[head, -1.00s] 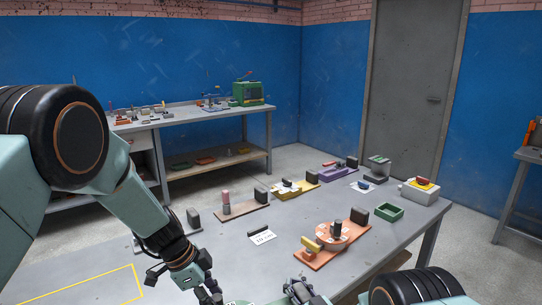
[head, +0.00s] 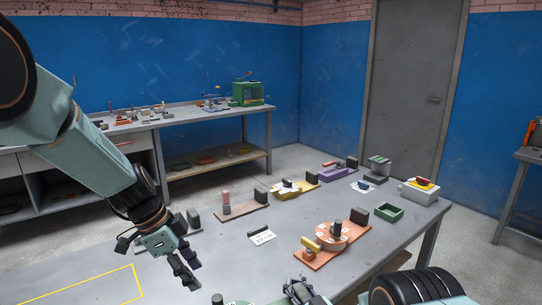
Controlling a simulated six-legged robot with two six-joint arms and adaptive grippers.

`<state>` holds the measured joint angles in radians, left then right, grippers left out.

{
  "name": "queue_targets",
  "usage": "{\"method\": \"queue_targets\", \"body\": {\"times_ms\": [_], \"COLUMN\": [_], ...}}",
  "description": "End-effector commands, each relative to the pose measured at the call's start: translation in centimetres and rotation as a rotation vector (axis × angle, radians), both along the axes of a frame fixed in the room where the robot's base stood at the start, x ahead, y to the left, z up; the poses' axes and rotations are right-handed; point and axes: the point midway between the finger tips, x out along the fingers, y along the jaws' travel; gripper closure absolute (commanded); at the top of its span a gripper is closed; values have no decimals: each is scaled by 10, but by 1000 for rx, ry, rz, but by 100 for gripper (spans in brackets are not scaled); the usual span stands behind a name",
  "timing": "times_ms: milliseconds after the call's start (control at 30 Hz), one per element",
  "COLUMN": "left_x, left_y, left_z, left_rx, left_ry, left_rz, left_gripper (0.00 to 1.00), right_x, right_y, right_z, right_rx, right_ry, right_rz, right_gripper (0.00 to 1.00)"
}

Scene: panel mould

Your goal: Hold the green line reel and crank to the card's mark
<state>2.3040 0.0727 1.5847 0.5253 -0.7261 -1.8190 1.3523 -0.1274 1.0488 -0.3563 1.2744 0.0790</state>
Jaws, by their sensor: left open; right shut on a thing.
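The green line reel (head: 236,302) is at the bottom edge of the head view, mostly cut off; a dark upright knob (head: 217,298) shows there. My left gripper (head: 189,280) is open and empty, up and left of the knob and apart from it. My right gripper (head: 300,290) is at the bottom edge, to the right of the reel. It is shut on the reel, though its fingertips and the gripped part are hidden. The white card (head: 263,238) lies on the table beyond the reel, by a small dark block; its mark is too small to read.
An orange base with a round reel (head: 331,233) stands to the right of the card. Brown (head: 240,211), yellow (head: 293,189) and purple (head: 337,173) bases stand farther back. A green tray (head: 389,211) and a box with a red-yellow top (head: 420,190) are at right.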

Motion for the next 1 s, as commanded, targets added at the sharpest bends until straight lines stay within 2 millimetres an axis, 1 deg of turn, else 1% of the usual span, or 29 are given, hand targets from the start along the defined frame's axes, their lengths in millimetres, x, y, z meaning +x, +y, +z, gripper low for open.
{"method": "queue_targets", "body": {"times_ms": [100, 133, 533, 833, 1000], "left_x": [0, 0, 0, 0, 0], "left_y": [0, 0, 0, 0, 0], "left_z": [0, 0, 0, 0, 0], "left_rx": [0, 0, 0, 0, 0], "left_ry": [0, 0, 0, 0, 0], "left_rz": [0, 0, -1, -1, -1], "left_gripper": [54, 54, 54, 54, 54], "right_x": [-1, -1, 0, 0, -8], "right_y": [0, 0, 0, 0, -4], "right_z": [-1, -1, 0, 0, -1], "right_rx": [-1, -1, 0, 0, 0], "right_ry": [2, 2, 0, 0, 1], "right_rz": [1, 1, 0, 0, 0], "right_gripper": [100, 77, 43, 43, 43]}}
